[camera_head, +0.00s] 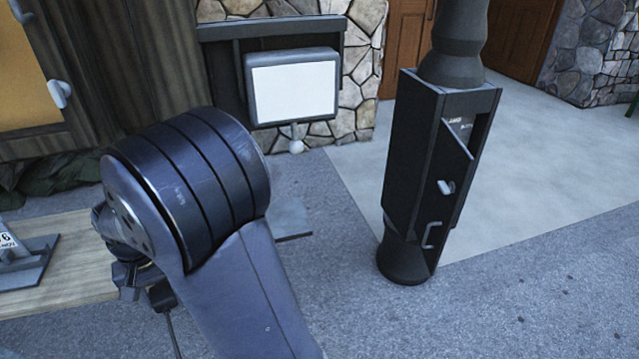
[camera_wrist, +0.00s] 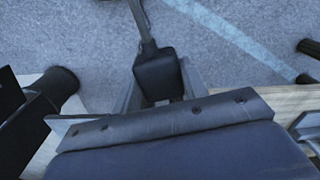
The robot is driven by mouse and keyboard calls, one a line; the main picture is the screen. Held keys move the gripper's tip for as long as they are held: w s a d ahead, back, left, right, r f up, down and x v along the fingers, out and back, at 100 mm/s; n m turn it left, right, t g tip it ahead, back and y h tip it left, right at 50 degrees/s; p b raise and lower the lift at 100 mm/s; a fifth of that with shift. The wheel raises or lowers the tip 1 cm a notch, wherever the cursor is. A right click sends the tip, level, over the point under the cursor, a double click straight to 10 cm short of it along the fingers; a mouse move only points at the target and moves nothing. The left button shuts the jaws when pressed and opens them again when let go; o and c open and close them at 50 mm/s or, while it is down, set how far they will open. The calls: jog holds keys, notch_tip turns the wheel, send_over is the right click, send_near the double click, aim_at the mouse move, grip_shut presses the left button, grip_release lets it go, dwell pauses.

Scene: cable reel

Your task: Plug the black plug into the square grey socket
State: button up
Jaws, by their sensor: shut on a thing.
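My gripper (camera_wrist: 160,88) is shut on the black plug (camera_wrist: 158,74) in the wrist view, with a grey finger on each side of it. The cable (camera_wrist: 141,20) runs from the plug toward the top of the picture. In the head view my gripper (camera_head: 132,278) is low on the left, partly hidden behind my arm. The dark plug (camera_head: 160,295) shows there small and unclear, with its cable (camera_head: 174,333) hanging down. I cannot make out a square grey socket in either view.
A black post (camera_head: 412,150) with a tilted door stands on the right. A grey box with a white panel (camera_head: 293,90) is by the stone wall. A wooden board (camera_head: 70,245) lies low on the left, bearing a dark metal item (camera_head: 22,262). Open ground lies between box and post.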

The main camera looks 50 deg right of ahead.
notch_tip(320, 180, down, 8)
jog(key=w+n, duration=0.2)
jog(key=n, duration=0.2)
jog(key=shift+w, duration=0.25)
